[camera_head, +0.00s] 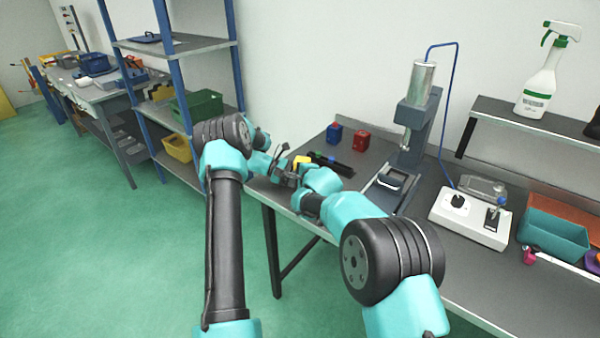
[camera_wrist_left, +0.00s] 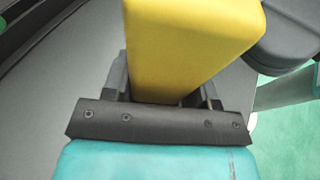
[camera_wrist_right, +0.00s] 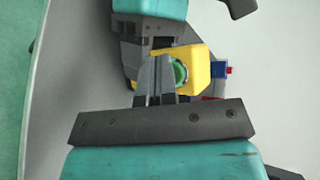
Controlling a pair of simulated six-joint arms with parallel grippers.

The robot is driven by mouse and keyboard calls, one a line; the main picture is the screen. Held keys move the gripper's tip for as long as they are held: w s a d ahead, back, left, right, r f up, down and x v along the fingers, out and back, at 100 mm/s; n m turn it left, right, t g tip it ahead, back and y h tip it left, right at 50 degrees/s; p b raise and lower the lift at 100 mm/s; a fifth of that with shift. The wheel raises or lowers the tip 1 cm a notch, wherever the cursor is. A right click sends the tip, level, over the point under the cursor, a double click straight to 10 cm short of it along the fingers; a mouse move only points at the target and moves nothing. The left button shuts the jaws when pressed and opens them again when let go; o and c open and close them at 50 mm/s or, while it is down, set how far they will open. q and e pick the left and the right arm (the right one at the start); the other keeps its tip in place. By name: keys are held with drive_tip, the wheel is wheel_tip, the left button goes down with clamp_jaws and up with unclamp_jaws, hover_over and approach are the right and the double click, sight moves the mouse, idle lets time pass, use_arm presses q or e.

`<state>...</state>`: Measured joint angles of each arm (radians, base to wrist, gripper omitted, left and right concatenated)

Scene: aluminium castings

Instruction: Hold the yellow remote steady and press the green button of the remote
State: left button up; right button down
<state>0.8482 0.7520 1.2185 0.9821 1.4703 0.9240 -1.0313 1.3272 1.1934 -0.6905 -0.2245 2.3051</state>
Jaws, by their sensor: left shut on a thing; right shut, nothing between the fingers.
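The yellow remote (camera_head: 300,161) is by the near left edge of the workbench, partly hidden by my arms. It fills the top of the left wrist view (camera_wrist_left: 195,40), between the fingers of my left gripper (camera_wrist_left: 165,92), which is shut on it. In the right wrist view the yellow remote (camera_wrist_right: 199,66) shows its round green button (camera_wrist_right: 181,73) beside the tips of my right gripper (camera_wrist_right: 157,62). My right gripper is shut and empty. Its fingertips overlap the button's left side in view; I cannot tell whether they touch it.
A blue block (camera_head: 334,133) and a red block (camera_head: 361,141) stand behind on the bench. A dark tray (camera_head: 332,164) lies close by. A press (camera_head: 413,125) and a white control box (camera_head: 470,217) stand further right. My two grippers are close together.

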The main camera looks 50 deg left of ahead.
idle(0.6)
drive_tip(key=shift+s+d, duration=0.45)
drive_tip(key=shift+s, duration=0.2)
drive_tip(key=shift+s+d, duration=0.75)
drive_tip(key=shift+s, duration=0.3)
drive_tip(key=shift+s+d, duration=0.7)
drive_tip(key=shift+s, duration=0.3)
use_arm(q)
drive_tip(key=o, duration=0.8)
drive_tip(key=v, duration=1.2)
drive_tip(key=shift+r, duration=0.1)
